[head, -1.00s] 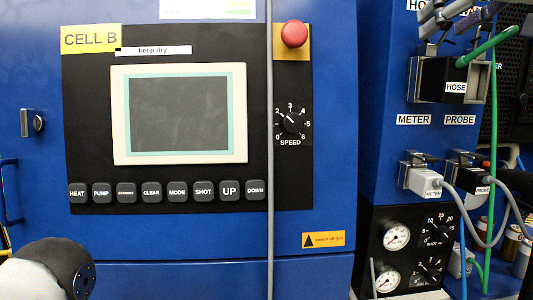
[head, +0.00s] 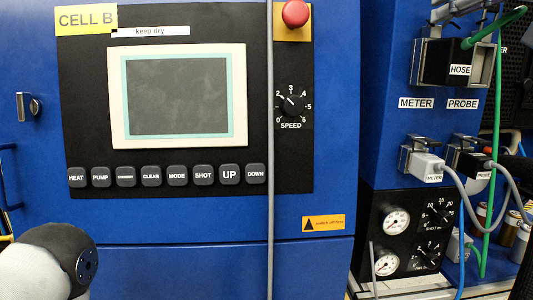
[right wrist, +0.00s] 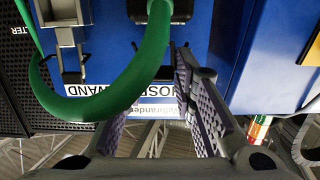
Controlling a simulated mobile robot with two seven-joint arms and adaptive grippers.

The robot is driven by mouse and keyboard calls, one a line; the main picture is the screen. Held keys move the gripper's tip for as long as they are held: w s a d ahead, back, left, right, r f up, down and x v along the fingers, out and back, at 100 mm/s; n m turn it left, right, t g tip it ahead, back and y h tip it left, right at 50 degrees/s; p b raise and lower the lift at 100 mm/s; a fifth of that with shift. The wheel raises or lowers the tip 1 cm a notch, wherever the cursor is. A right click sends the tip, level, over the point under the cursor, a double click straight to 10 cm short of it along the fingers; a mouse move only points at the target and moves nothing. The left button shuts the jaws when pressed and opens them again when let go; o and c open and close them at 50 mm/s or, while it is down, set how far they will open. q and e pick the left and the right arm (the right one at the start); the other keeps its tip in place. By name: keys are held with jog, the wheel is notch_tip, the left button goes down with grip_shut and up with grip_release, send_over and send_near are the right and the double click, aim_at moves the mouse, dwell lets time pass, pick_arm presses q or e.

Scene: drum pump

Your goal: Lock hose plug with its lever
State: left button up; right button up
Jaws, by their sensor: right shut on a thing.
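The hose plug (head: 452,58) is a black block labelled HOSE, seated in a metal-framed socket at the upper right of the head view. A green hose (head: 497,30) leaves it; the hose also curves across the right wrist view (right wrist: 60,104). In that view my right gripper (right wrist: 181,64), with purple ribbed pads, is shut with its fingertips at a thin dark piece of the lever (right wrist: 172,48), below the plug. The grasped part is mostly hidden between the fingers. In the head view the top edge cuts off this area. My left gripper is out of view.
The METER plug (head: 428,168) and PROBE plug (head: 475,166) sit below with grey cables. A second metal latch (right wrist: 68,45) is beside the green hose in the right wrist view. Gauges (head: 395,221) and the screen panel (head: 180,97) are nearby.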

jog(key=shift+w+f+t+b, duration=0.1)
jog(key=shift+f+t+b, duration=0.2)
jog(key=shift+f+t, duration=0.15)
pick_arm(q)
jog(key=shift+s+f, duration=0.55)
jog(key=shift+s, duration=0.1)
pick_arm(e)
jog(key=shift+s+r, duration=0.15)
jog(key=shift+s, duration=0.05)
jog(key=shift+w+f+t, duration=0.15)
jog(key=shift+f+t, duration=0.1)
jog(key=shift+f, duration=0.2)
jog(key=shift+s+b, duration=0.25)
jog(key=shift+b, duration=0.05)
jog(key=o, duration=0.9)
jog(key=shift+r+t, duration=0.15)
jog(key=shift+t, duration=0.15)
jog(key=shift+c, duration=0.2)
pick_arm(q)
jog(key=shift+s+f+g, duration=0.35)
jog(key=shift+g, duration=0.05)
